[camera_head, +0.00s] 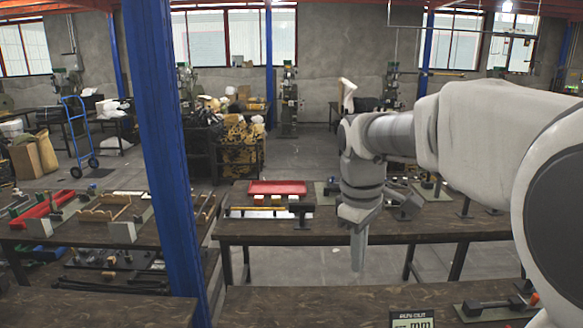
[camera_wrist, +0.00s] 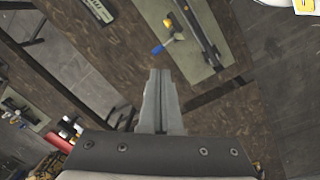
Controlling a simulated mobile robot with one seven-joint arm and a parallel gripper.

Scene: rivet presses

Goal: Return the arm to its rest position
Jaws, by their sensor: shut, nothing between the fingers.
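My gripper (camera_head: 358,262) hangs at the end of my arm, pointing down, in the middle of the head view. Its fingers are together with nothing between them. In the wrist view my gripper (camera_wrist: 160,72) shows as two grey fingers pressed side by side. In the head view it hangs over the gap between the front bench and the middle workbench (camera_head: 350,232), apart from both as far as I can tell. My arm reaches in from the right edge and covers part of the background.
A blue post (camera_head: 165,150) stands left of the middle workbench. A red tray (camera_head: 277,187) lies on that bench. A black press tool (camera_head: 490,306) and a sign (camera_head: 411,319) are at the front right. A grey plate with a tool (camera_wrist: 190,40) shows in the wrist view.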

